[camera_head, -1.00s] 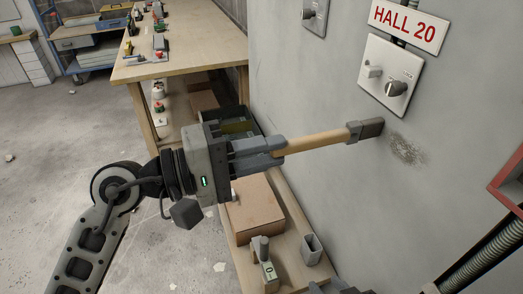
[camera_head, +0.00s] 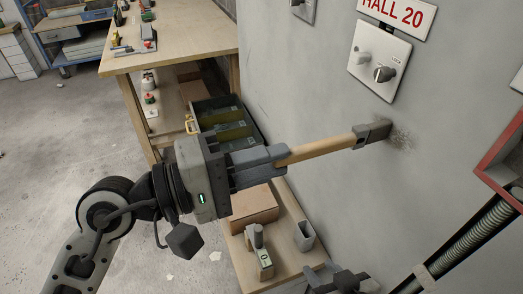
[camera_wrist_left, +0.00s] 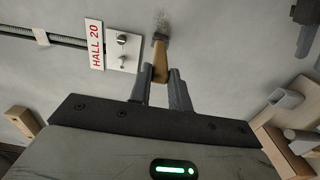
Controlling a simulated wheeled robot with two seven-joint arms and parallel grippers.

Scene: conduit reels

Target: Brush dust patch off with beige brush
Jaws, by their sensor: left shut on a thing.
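My left gripper (camera_head: 284,157) is shut on the wooden handle of the beige brush (camera_head: 322,148), which points right toward the grey wall. The brush's grey head (camera_head: 372,132) is at the wall, at the left edge of the dust patch (camera_head: 403,138); whether it touches cannot be told. The patch is a pale speckled smudge below the switch plate, and the head may hide part of it. In the left wrist view the brush handle (camera_wrist_left: 159,64) sits between the two fingers. My right gripper (camera_head: 342,283) shows only partly at the bottom edge, its jaws unclear.
A switch plate (camera_head: 379,61) with a knob is above the patch, under a HALL 20 sign (camera_head: 397,12). A red-edged frame (camera_head: 490,165) and a ribbed conduit (camera_head: 478,246) are at right. A workbench (camera_head: 180,45) stands behind; a low shelf with a cardboard box (camera_head: 253,205) is below.

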